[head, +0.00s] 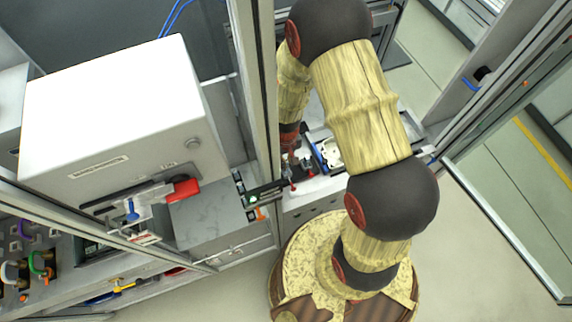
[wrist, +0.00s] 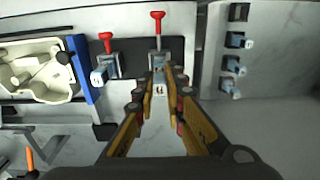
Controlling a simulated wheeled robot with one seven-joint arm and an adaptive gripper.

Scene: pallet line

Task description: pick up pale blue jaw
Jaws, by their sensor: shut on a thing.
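My gripper (wrist: 160,80) is shut on a small pale grey-blue piece, which I take to be the pale blue jaw (wrist: 159,76). The piece sits between the fingertips, right by a red-handled clamp (wrist: 157,40) on a dark plate. I cannot tell whether it touches the clamp or plate. In the head view my gripper (head: 290,168) is small and partly hidden by my arm, and the jaw cannot be made out. Several similar pale blue pieces (wrist: 235,40) sit in a column on the right.
A second red-handled clamp (wrist: 105,62) with a pale block stands left of my gripper. Further left is a cream-coloured part (wrist: 38,75) beside a blue strip (wrist: 84,70). A white machine box (head: 120,105) and a frame post (head: 256,90) stand left of my arm.

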